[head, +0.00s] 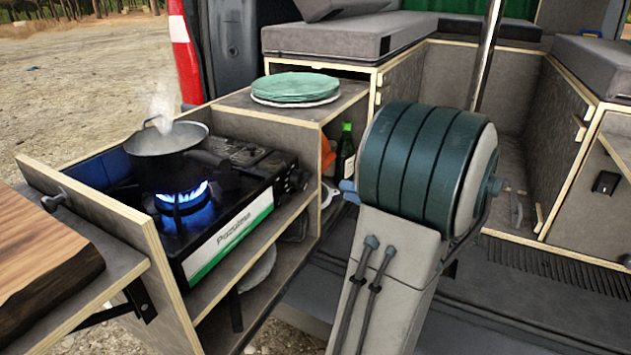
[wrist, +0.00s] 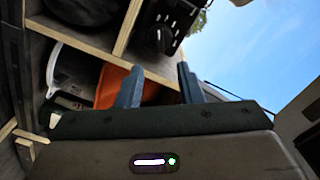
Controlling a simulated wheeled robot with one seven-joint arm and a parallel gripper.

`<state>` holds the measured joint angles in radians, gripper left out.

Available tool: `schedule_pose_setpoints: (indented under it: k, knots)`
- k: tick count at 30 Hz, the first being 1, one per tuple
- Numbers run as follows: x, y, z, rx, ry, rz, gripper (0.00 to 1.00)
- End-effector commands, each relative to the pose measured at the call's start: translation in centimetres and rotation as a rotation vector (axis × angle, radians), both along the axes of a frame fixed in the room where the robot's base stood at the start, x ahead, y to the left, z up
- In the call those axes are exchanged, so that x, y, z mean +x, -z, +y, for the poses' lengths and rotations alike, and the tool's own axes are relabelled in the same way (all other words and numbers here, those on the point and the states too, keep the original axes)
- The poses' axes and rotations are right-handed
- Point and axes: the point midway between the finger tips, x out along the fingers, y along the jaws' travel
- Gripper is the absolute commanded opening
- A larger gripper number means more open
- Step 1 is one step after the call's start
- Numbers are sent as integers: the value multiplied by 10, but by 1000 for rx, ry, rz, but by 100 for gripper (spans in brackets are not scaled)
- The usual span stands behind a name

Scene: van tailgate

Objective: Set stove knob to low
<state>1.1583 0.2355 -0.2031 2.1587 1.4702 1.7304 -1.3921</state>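The camping stove (head: 232,231) sits on the upper shelf of the pull-out unit, with a high blue flame (head: 184,197) under a steaming dark pan (head: 168,150). Its dark control knob (head: 296,181) is at the stove's right end, small in the head view. In the wrist view the round black knob (wrist: 160,38) shows beyond the fingertips, apart from them. My gripper (wrist: 159,82) has its two blue-grey fingers spread with nothing between them. In the head view my arm hides most of the gripper; only a bluish bit shows at its left edge.
Green plates (head: 296,87) stand on the cabinet top above the stove's right end. A dark bottle (head: 345,152) and an orange item (wrist: 121,86) are in the open compartment beside the stove. A wooden board (head: 40,250) lies at the left. Wooden shelf edges (wrist: 128,27) lie close to the fingers.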

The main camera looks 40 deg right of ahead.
Motion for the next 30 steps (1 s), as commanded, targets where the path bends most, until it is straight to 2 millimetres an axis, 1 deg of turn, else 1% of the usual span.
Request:
schedule_pose_setpoints:
  k: [1, 6, 12, 18, 26, 30]
  knots:
    - [11, 1, 7, 0, -7, 1, 34]
    - [44, 1, 19, 1, -3, 1, 34]
    - [71, 1, 29, 0, 1, 2, 34]
    - [83, 0, 34, 1, 4, 3, 34]
    - [84, 0, 34, 1, 5, 2, 34]
    - [83, 0, 34, 1, 5, 2, 0]
